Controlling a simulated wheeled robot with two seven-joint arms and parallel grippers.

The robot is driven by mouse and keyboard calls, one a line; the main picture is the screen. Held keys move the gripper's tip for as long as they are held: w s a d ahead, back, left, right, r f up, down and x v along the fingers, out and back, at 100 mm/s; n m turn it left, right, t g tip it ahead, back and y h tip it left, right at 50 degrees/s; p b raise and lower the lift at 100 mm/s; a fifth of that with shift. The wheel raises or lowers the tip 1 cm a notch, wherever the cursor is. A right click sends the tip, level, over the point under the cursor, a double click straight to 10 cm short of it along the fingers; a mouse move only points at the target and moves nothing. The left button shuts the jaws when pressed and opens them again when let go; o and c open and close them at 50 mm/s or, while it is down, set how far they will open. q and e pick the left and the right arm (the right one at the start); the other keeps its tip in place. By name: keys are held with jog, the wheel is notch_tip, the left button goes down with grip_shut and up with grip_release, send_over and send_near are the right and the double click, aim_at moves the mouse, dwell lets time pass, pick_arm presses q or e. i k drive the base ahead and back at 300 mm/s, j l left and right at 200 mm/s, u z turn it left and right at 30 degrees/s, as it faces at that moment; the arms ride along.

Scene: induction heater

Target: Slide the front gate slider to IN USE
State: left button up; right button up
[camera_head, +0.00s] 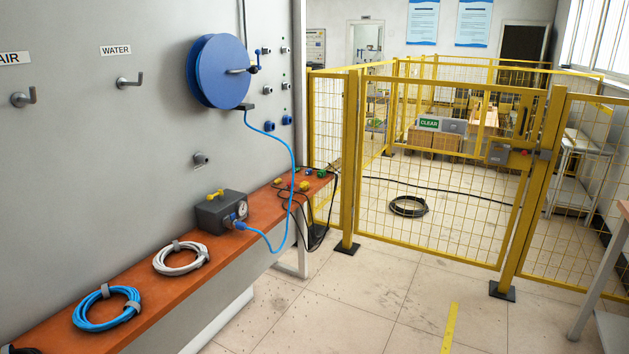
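A grey box with a small red part, which looks like the gate slider and latch (499,153), sits at the gate's upper right edge by the right post. A green sign (429,123) reading CLEAR shows at the gate's upper middle. The slider's position and any IN USE marking are too small to tell. Neither of my grippers is in view.
An orange-topped bench (128,289) runs along the grey wall at left, with coiled hoses and a grey gauge box (221,212). A blue hose reel (218,72) hangs above. The tiled floor (390,300) before the gate is clear. A table stands at the right edge.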

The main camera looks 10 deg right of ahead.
aim_at(448, 124)
jog(key=i+l, duration=0.25)
jog(key=i, duration=0.2)
jog(key=i+l, duration=0.3)
jog(key=i, duration=0.2)
jog(key=i+l+z, duration=0.1)
jog(key=i+l, duration=0.15)
jog(key=i, duration=0.2)
jog(key=i+l, duration=0.25)
jog(key=i, duration=0.2)
jog(key=i+l, duration=0.2)
jog(key=i, duration=0.3)
jog(key=i+l+z, duration=0.1)
jog(key=i+l, duration=0.15)
jog(key=i, duration=0.2)
